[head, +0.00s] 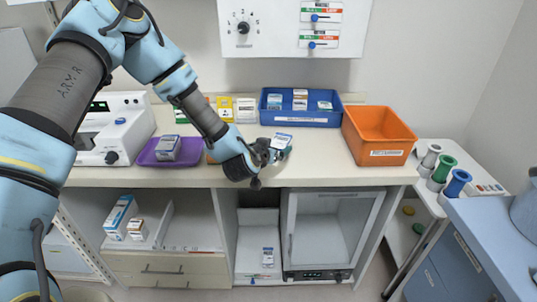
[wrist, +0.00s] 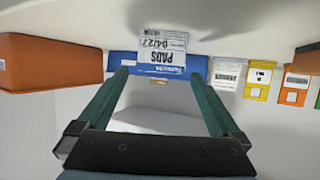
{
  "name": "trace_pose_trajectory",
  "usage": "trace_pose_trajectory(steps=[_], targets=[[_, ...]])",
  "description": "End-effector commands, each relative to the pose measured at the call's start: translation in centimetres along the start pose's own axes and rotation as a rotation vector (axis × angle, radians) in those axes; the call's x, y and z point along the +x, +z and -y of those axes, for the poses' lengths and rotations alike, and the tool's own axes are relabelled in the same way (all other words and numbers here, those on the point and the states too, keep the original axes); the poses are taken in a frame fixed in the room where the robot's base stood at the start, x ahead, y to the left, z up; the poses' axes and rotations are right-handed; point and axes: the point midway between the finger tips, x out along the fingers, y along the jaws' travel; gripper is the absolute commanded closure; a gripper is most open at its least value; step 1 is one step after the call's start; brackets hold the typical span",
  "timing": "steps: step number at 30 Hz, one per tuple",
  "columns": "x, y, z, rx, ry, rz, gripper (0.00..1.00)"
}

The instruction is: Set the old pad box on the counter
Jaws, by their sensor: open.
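A small white-and-blue box (head: 282,141) is at the counter's (head: 325,170) middle, right by my gripper (head: 280,152). In the wrist view its upside-down label reads PADS 04/27 (wrist: 163,47). The open fingers (wrist: 162,75) point toward the box, one to each side of it; no contact shows. The box appears to stand on the counter in front of the blue tray, though its base is not clear. Similar boxes lie in the purple tray (head: 168,147) and on the lower shelf (head: 267,257). Their dates are too small to read.
A blue tray (head: 300,119) with several boxes stands at the back, with an orange bin (head: 379,135) to its right. A purple tray (head: 146,158) and a white device (head: 116,128) are left. Upright cartons (head: 245,110) stand behind my arm. The counter's front right is clear.

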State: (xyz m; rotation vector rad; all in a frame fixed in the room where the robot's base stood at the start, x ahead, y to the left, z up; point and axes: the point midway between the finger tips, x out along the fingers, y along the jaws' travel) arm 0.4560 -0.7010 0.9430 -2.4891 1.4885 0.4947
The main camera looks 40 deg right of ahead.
Motion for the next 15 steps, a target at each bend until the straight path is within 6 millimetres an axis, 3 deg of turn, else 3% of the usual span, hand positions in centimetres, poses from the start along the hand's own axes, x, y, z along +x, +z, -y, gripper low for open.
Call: trace_pose_trajectory(steps=[6,15], targets=[[-3.8,0.2,0.0,0.002,0.001,0.000,0.00],[-5.5,0.0,0.0,0.000,0.000,0.000,0.00]])
